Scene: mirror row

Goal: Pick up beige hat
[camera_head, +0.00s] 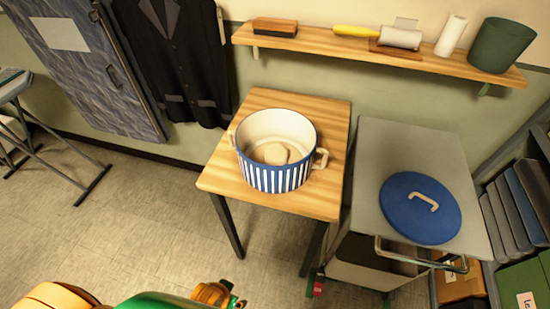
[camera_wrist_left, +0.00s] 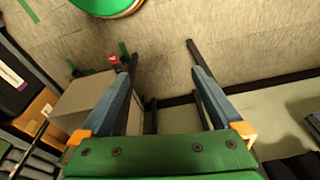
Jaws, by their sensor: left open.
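A rounded beige thing (camera_head: 274,153), which looks like the beige hat, lies inside a blue-and-white striped pot (camera_head: 276,178). The pot stands upright and without its lid on a wooden table (camera_head: 315,203) in the head view. The pot's walls hide part of the beige thing. My left gripper (camera_wrist_left: 158,72) is open in the left wrist view, with nothing between its fingers. In the head view only green and orange parts of my arm show at the bottom edge, away from the pot. My right gripper is not in view.
A grey cart (camera_head: 385,150) right of the table carries a blue lid (camera_head: 420,208). A wall shelf (camera_head: 345,52) behind holds a brush (camera_head: 275,27), a lint roller (camera_head: 400,38) and a green bin (camera_head: 501,45). Dark clothing (camera_head: 178,65) hangs behind left. Floor left of the table is clear.

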